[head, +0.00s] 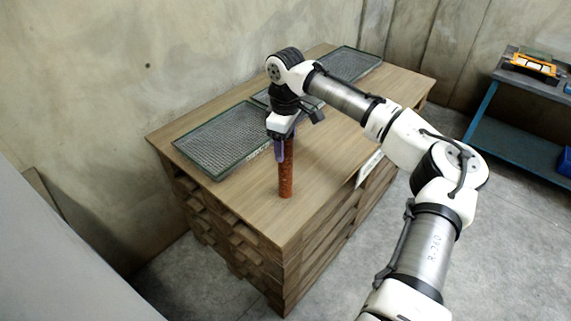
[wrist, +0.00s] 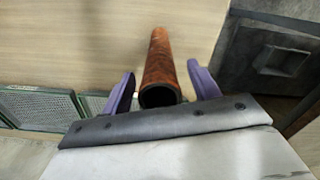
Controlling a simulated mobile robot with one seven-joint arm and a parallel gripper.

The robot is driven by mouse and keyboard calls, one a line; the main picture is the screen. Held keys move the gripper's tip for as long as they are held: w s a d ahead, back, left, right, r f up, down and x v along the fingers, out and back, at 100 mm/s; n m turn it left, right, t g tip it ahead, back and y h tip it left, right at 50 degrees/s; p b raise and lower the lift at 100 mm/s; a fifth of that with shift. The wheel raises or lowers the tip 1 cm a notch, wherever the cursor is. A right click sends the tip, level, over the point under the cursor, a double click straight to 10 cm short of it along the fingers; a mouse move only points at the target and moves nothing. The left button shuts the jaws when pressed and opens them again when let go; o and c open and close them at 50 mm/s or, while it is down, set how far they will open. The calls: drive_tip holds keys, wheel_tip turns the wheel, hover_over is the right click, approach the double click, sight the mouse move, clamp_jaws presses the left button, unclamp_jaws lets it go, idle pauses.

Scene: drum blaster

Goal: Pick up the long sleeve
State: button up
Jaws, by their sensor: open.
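The long sleeve (head: 286,178) is a rusty red-brown tube standing upright on the wooden cabinet top near its front edge. In the wrist view the sleeve (wrist: 160,62) shows its dark open end between the two purple fingers. My gripper (head: 281,152) is at the upper part of the sleeve in the head view, pointing down. In the wrist view my gripper (wrist: 162,82) is open, with one finger on each side of the sleeve and a visible gap on both sides. The sleeve's top end is hidden behind the gripper in the head view.
The wooden cabinet (head: 335,170) bears a green-framed mesh tray (head: 215,140) at left and another mesh tray (head: 352,64) at the back; a further one is partly behind my arm. A blue-legged bench (head: 515,125) stands at right. The cabinet top around the sleeve is clear.

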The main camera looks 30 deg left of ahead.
drive_tip(key=shift+f, duration=0.15)
drive_tip(key=shift+c, duration=0.2)
clamp_jaws()
